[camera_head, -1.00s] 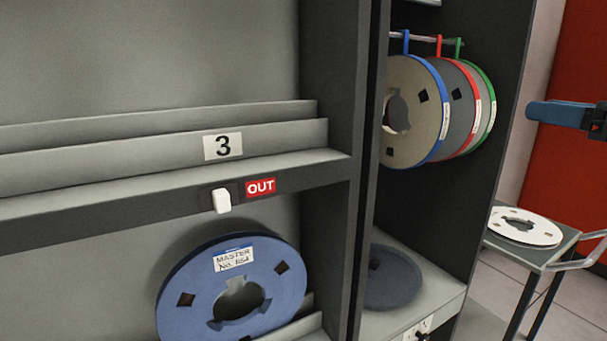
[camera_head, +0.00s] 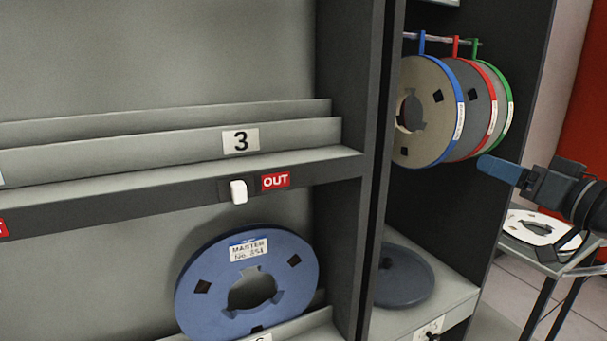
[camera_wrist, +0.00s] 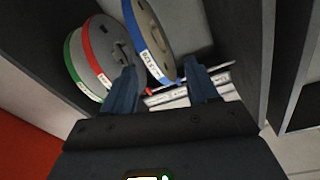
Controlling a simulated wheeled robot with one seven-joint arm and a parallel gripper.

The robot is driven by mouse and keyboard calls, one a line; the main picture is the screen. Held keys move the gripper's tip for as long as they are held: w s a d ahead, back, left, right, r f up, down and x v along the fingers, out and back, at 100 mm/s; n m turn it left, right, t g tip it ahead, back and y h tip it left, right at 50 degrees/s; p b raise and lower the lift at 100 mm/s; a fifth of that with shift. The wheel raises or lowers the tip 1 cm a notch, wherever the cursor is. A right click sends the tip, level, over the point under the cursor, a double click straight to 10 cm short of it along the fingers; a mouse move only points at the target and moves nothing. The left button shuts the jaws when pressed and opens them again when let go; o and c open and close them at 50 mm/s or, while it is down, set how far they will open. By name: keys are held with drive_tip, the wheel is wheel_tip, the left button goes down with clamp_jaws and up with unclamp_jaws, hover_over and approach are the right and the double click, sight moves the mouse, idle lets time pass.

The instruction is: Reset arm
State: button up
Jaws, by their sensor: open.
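My gripper (camera_head: 490,168) is at the right of the head view, in front of the cabinet's right bay and above the cart. In the wrist view, its two blue fingers (camera_wrist: 160,88) stand apart with nothing held between them. Beyond the fingers hang the reels with blue (camera_wrist: 152,40), red (camera_wrist: 100,50) and green (camera_wrist: 75,65) rims. In the head view, these reels with blue (camera_head: 425,112), red (camera_head: 475,110) and green (camera_head: 505,105) rims hang from a rod.
A blue reel labelled MASTER (camera_head: 190,300) leans in the lower shelf bay. A dark disc (camera_head: 405,277) lies on the right bay's floor. A white reel (camera_head: 530,225) lies on a cart (camera_head: 550,255) at right. The shelf marked 3 (camera_head: 240,141) looks empty.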

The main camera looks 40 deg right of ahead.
drive_tip(key=w+a+f+m+g, duration=0.15)
drive_tip(key=w+a+f, duration=0.25)
drive_tip(key=a+f, duration=0.75)
drive_tip(key=s+a+f+g, duration=0.2)
drive_tip(key=s+a+f, duration=0.1)
drive_tip(key=a+f, duration=0.65)
drive_tip(key=s+a+f+n+y, duration=0.2)
drive_tip(key=s+a+n+y, duration=0.3)
drive_tip(key=s+a, duration=0.9)
drive_tip(key=s+n, duration=0.3)
drive_tip(key=s, duration=0.1)
drive_tip(key=shift+s+a+f, duration=0.3)
drive_tip(key=shift+s+f, duration=0.05)
drive_tip(key=shift+f, duration=0.05)
drive_tip(key=shift+t, duration=0.25)
